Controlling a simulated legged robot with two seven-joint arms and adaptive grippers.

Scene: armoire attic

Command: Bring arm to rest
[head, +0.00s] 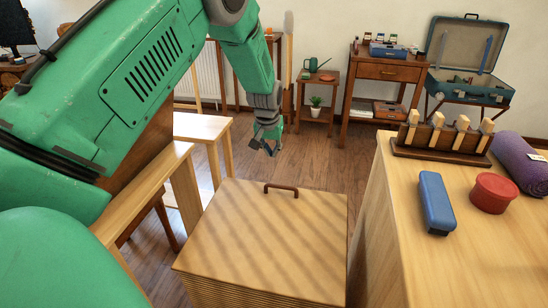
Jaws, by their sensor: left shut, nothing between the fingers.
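My left arm comes in from the left, large and green, and reaches up and across the upper left of the head view. Its left gripper (267,146) hangs downward past the far edge of a wooden box-like chest (262,240). The gripper is shut and holds nothing. It is apart from the chest and its dark brown handle (281,189). My right gripper is not in view.
At right, a wooden cabinet top (465,255) holds a blue case (436,203), a red round tin (493,192), a rack of wooden-handled tools (443,140) and a purple roll (522,163). A light wooden table (200,127) stands left. Floor (330,160) shows beyond the chest.

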